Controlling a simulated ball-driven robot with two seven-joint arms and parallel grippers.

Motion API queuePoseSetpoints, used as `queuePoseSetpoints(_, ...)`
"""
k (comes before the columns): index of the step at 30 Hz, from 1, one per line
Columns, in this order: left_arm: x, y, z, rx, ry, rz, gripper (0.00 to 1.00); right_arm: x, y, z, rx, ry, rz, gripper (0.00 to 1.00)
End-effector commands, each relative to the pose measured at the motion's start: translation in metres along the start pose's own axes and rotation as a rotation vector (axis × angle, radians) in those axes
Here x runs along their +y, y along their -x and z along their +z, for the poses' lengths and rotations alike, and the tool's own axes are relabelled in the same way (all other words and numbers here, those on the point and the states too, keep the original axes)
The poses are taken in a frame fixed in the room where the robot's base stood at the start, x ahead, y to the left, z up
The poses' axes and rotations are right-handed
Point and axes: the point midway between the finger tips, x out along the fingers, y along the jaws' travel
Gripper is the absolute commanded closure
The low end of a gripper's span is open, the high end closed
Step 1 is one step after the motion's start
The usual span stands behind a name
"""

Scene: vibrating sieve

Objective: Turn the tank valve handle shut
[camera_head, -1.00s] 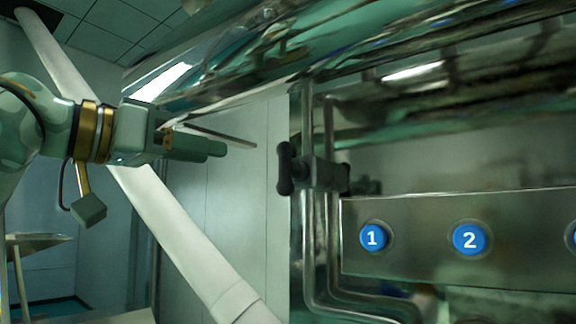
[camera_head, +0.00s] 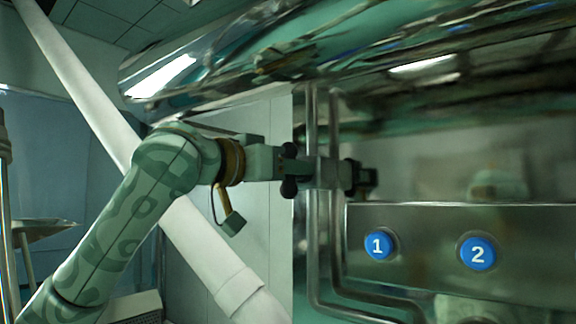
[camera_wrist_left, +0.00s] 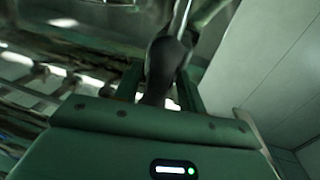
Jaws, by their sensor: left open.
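The tank valve has a dark, lobed handle (camera_head: 289,187) on the left end of its body, which sits on the vertical metal pipes. My left gripper (camera_head: 288,165) is at the handle, coming from the left, and its body hides part of it. In the left wrist view, the dark handle (camera_wrist_left: 165,62) stands between the two green fingers of my open left gripper (camera_wrist_left: 160,80). I cannot tell whether the fingers touch it. My right gripper is not in view.
A metal panel (camera_head: 420,225) with blue buttons numbered 1 (camera_head: 379,245) and 2 (camera_head: 478,253) is right of the pipes. A large shiny tank (camera_head: 330,75) hangs above. A thick white diagonal pipe (camera_head: 230,283) passes behind my left arm.

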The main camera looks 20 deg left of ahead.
Motion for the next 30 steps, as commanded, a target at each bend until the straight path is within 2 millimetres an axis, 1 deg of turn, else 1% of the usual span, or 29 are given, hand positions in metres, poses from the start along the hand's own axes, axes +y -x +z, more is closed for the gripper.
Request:
queuePoseSetpoints(3,0.0,0.0001,0.0003,0.0,0.0,0.0,0.6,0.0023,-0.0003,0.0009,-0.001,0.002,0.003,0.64)
queuePoseSetpoints(4,0.0,0.0002,0.0003,0.0,0.0,0.0,0.62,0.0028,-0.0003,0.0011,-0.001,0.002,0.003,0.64)
queuePoseSetpoints(5,0.0,0.0002,0.0003,0.0,0.0,0.0,0.71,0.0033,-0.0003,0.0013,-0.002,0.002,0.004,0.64)
queuePoseSetpoints(6,0.0,0.0003,0.0002,0.0,0.0,0.0,0.82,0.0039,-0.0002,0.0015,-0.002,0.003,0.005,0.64)
queuePoseSetpoints(8,0.0001,0.0003,0.0002,0.0,0.0,0.0,0.98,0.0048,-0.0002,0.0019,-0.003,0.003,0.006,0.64)
queuePoseSetpoints(9,0.0001,0.0003,0.0002,0.0,0.0,0.0,1.0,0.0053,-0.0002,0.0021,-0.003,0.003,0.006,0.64)
queuePoseSetpoints(20,-0.0002,0.0003,0.0005,0.007,0.042,0.0,1.0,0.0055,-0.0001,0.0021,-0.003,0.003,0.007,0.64)
queuePoseSetpoints(26,-0.0008,0.0002,0.0008,0.029,0.15,0.0,1.0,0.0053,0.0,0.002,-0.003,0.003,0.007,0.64)
queuePoseSetpoints(30,-0.0008,0.0004,0.0009,0.052,0.263,0.0,1.0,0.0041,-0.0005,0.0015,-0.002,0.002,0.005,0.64)
